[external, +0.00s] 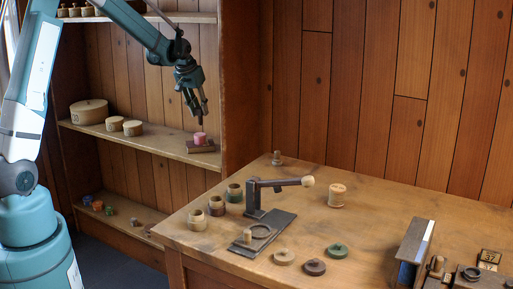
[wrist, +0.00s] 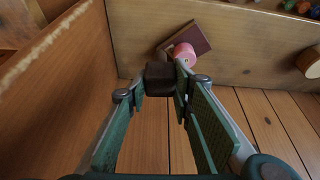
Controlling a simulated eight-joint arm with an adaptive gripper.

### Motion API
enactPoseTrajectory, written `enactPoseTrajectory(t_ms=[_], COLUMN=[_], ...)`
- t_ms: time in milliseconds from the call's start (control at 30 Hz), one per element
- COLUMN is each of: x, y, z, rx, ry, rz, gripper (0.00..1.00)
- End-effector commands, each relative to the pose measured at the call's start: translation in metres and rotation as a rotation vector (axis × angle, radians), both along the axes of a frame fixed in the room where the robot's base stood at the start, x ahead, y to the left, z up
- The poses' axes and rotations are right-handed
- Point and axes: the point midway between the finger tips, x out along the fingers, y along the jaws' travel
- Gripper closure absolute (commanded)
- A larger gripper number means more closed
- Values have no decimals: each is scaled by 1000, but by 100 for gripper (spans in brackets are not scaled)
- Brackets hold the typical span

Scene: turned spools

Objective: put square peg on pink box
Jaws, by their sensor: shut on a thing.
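My gripper (wrist: 160,85) is shut on a dark brown square peg (wrist: 160,78), which sits between the fingertips in the wrist view. In the external view my gripper (external: 203,112) points down just above the pink box (external: 199,137). The pink box looks small and round, and rests on a brown square base (external: 200,147) on the middle shelf. In the wrist view the pink box (wrist: 185,52) shows beyond the peg and slightly right of it. The right finger partly covers it, and I cannot tell if peg and box touch.
The shelf's side wall (wrist: 50,80) is close on the left in the wrist view. Round wooden boxes (external: 90,111) stand farther left on the middle shelf. A workbench (external: 340,215) with a lever press (external: 262,200), spools and discs stands at the right.

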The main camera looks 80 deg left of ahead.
Motion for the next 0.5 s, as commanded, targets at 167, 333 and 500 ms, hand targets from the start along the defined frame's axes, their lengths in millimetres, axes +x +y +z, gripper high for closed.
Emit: enactPoseTrajectory(t_ms=[167, 333, 500], x=[1, 3, 4], y=[49, 80, 97], z=[12, 20, 24], rx=[0, 0, 1], ry=[0, 0, -1], rz=[-18, -47, -63], gripper=[88, 88, 88])
